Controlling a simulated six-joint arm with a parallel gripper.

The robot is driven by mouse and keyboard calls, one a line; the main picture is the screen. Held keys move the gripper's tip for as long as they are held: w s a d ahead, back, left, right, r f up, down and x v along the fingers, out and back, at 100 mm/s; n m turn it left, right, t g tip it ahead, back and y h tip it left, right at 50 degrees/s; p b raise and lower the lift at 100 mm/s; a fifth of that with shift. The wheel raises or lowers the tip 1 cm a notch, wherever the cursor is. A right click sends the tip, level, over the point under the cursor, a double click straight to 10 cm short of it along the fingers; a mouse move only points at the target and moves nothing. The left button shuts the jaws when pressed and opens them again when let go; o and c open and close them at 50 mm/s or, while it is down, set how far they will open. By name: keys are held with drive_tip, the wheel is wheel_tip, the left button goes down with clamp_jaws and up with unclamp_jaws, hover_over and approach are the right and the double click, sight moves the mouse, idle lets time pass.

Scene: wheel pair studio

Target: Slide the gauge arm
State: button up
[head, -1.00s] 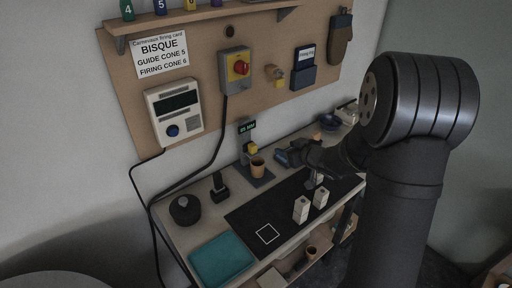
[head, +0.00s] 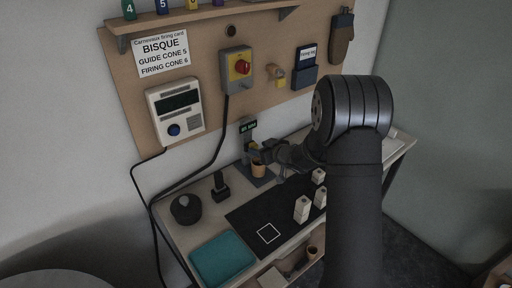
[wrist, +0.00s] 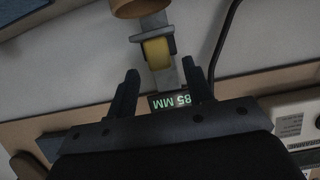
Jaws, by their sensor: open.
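The gauge stands at the back of the bench, with a lit green display (head: 248,127) on its upright post. The display also shows upside down in the wrist view (wrist: 176,99) and appears to read 85 MM. The gauge arm has a yellow block (wrist: 157,52) in a grey bracket, partly hidden behind my gripper in the head view. A tan cup (head: 258,169) stands just below it on the gauge's base. My gripper (wrist: 160,84) is open and empty. Its fingers point towards the yellow block, one on either side of the post's line, apart from the block.
Several white posts (head: 302,208) stand on the black mat (head: 245,219). A teal tray (head: 222,260), a round dark pot (head: 185,209) and a small black stand (head: 220,186) are at the left. A control box (head: 175,110) and a switch box (head: 237,70) hang behind, with a black cable.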

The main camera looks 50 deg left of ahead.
sight(256, 147)
drive_tip(key=shift+x, duration=1.5)
clamp_jaws()
drive_tip(key=shift+r, duration=0.15)
